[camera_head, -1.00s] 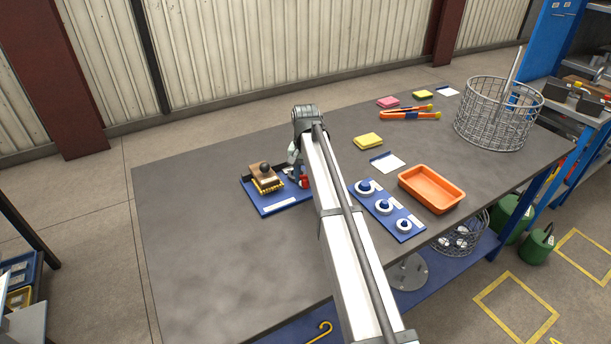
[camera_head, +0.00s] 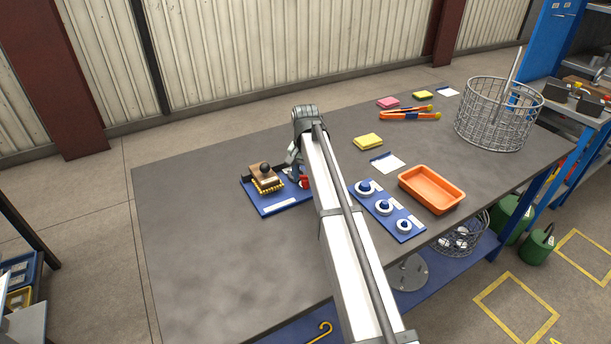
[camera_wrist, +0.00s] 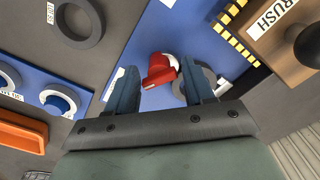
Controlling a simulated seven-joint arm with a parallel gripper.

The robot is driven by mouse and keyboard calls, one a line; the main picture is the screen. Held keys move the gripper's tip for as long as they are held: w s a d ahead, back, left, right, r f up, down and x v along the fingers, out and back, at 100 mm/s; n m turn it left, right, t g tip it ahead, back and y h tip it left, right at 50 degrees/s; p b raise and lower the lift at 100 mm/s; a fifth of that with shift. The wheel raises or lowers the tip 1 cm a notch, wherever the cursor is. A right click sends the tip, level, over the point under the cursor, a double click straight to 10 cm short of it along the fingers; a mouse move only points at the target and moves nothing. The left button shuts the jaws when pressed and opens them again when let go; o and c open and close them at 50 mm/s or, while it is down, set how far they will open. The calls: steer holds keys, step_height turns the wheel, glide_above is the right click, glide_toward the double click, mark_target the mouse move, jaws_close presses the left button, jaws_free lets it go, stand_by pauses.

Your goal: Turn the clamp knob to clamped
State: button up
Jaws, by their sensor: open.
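A red knob (camera_wrist: 160,70) with a small white part beside it stands on a blue board (camera_wrist: 212,48) in the wrist view. My gripper (camera_wrist: 159,76) is open, with one dark blue finger on each side of the knob. I see gaps between the fingers and the knob; the depth between them is hard to judge. In the head view a bit of the red knob (camera_head: 304,181) shows beside my arm on the blue board (camera_head: 284,207). My arm hides most of the gripper there.
A brown brush block (camera_head: 265,178) with a dark ball knob sits on the board's left part. Right of my arm are a blue board with round pieces (camera_head: 410,235), an orange tray (camera_head: 431,188) and a wire basket (camera_head: 497,112). The table's left is clear.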

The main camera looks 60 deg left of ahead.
steer(key=shift+r, duration=0.1)
step_height(320, 180, up, 14)
stand_by(0.5)
steer(key=shift+w+f, duration=0.15)
steer(key=shift+f, duration=0.05)
stand_by(0.3)
